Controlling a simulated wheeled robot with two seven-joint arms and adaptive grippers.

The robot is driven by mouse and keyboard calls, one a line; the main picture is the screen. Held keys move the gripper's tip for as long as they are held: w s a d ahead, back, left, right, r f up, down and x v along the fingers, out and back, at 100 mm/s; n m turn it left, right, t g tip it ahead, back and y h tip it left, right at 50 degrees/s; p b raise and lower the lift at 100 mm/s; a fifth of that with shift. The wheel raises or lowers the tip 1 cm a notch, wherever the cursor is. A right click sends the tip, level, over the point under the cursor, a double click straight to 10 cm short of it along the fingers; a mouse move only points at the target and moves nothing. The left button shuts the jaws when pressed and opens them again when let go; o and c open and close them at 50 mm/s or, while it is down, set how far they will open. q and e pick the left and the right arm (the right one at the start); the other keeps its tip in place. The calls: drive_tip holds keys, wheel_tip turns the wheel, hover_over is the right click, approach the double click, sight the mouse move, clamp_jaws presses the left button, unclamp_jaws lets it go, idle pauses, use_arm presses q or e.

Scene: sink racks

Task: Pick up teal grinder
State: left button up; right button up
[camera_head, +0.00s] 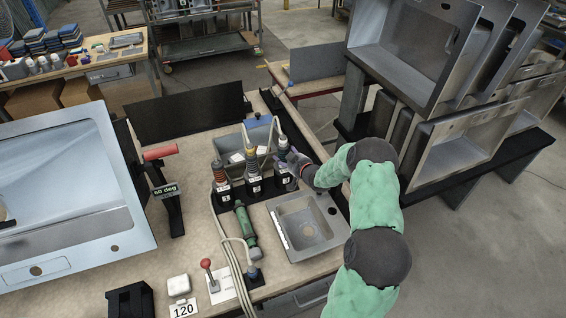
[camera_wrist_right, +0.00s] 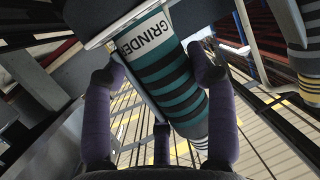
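The teal grinder (camera_wrist_right: 172,80), banded in black with a white GRINDER label, fills the middle of the right wrist view. In the head view it appears to be the rightmost tool (camera_head: 283,146) in the black holder, partly hidden by my right gripper (camera_head: 296,164). My right gripper (camera_wrist_right: 155,72) has its purple fingers apart, one on each side of the grinder. The right finger is close to or touching its side; a gap shows at the left finger. My left gripper is not seen.
A red-topped tool (camera_head: 219,174) and a yellow-topped tool (camera_head: 251,160) stand left of it in the holder. A green tool (camera_head: 245,224) lies in front. A small sink (camera_head: 308,228) sits to the right. Stacked sinks (camera_head: 415,50) stand on a rack behind my right arm.

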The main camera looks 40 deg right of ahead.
sight(285, 136)
drive_tip(key=c, duration=0.5)
drive_tip(key=shift+r, duration=0.1)
drive_tip(key=shift+c, duration=0.5)
wheel_tip(285, 136, up, 10)
drive_tip(key=shift+r+p, duration=0.1)
drive_tip(key=shift+p, duration=0.9)
